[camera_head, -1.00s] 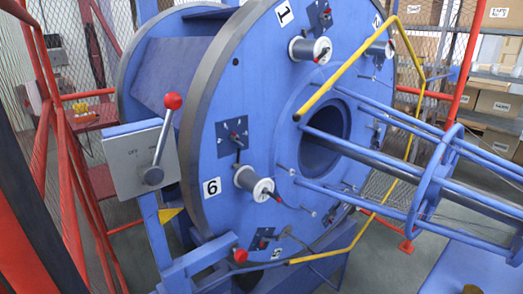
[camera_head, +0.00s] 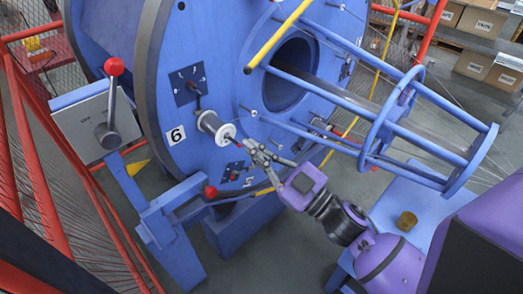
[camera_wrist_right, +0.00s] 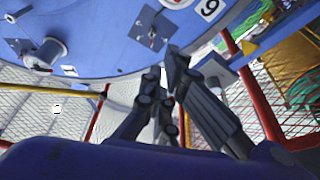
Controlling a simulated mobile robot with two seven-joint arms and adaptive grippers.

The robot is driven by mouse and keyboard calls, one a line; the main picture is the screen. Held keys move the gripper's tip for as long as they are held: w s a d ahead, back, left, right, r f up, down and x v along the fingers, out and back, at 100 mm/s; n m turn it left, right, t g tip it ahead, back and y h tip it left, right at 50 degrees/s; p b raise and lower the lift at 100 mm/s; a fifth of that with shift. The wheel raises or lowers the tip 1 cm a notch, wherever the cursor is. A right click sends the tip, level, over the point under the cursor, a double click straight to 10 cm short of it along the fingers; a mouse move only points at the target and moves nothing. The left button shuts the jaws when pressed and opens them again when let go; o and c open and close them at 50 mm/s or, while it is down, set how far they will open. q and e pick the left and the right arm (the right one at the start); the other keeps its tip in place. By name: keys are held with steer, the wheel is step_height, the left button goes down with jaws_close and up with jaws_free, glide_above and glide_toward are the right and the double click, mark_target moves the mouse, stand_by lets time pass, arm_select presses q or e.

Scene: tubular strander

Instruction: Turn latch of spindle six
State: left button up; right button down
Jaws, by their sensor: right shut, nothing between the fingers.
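Spindle six carries a white spool (camera_head: 212,124) on the blue disc beside the label 6 (camera_head: 176,135). Its latch (camera_head: 231,139) is the small dark and red piece at the spool's front end. My right gripper (camera_head: 250,147) has its fingertips just right of and a little below the latch, close to it. I cannot tell whether they touch. The right gripper is shut and empty. In the right wrist view its fingers (camera_wrist_right: 165,72) show in the middle, below a dark plate (camera_wrist_right: 151,28); a spool (camera_wrist_right: 45,53) stands at left. My left gripper is not in view.
A grey switch box (camera_head: 98,125) with a red-knobbed lever stands at left. Red fence rails (camera_head: 50,130) bound the left. A blue table (camera_head: 385,215) stands at lower right.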

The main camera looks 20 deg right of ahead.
mark_target(233, 141)
steer(key=p+x, duration=0.1)
steer(key=x, duration=0.5)
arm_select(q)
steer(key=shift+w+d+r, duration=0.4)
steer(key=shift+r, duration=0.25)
arm_select(e)
steer(key=f, duration=0.1)
steer(key=d+f, duration=0.1)
steer(key=w+f, duration=0.1)
steer(key=shift+d+f, duration=0.3)
steer(key=shift+f, duration=0.05)
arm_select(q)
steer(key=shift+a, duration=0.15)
